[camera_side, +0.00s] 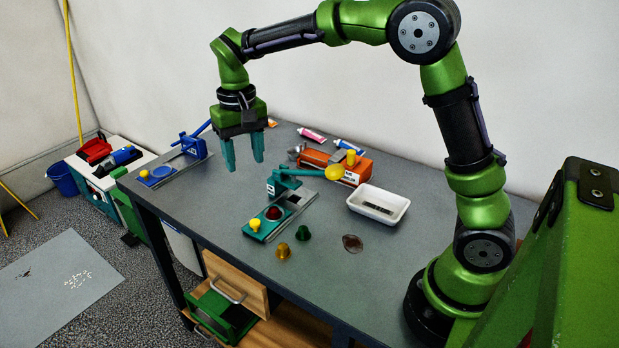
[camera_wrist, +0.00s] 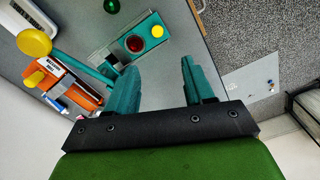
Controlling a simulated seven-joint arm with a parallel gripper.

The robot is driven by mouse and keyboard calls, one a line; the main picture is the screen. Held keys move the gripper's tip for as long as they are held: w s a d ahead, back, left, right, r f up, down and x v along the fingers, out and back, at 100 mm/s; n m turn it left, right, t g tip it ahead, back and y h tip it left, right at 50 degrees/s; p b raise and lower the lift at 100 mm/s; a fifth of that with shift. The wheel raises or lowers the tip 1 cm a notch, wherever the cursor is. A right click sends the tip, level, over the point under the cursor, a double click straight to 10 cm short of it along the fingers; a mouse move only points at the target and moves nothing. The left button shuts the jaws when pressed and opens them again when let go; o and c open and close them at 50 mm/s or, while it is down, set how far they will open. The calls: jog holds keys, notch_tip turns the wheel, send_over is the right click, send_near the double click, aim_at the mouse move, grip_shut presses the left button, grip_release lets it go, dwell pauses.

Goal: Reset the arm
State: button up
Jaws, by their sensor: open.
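My gripper (camera_side: 243,152) hangs above the far part of the grey table (camera_side: 215,210) with its two teal fingers pointing down. It is open, and nothing shows between the fingers. In the wrist view my gripper (camera_wrist: 158,88) also shows its fingers spread apart. Below and to the right of it in the side view stands a teal station (camera_side: 262,228) with a dark red disc, a yellow knob and a teal lever arm ending in a yellow ball (camera_side: 336,172). The gripper appears apart from it.
A blue station (camera_side: 160,172) stands at the table's left. An orange box (camera_side: 352,170), a white tray (camera_side: 366,203), two tubes (camera_side: 312,134), a green knob (camera_side: 303,233), a golden knob (camera_side: 283,251) and a brown disc (camera_side: 352,244) lie right of the gripper. The table's front left is clear.

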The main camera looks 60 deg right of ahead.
jog(key=s+r+t+y, duration=0.1)
jog(key=s+r+t, duration=0.1)
jog(key=s, duration=0.8)
jog(key=s+d+r+t+y, duration=0.1)
jog(key=s+r+t, duration=0.2)
jog(key=s, duration=0.8)
jog(key=shift+t, duration=1.1)
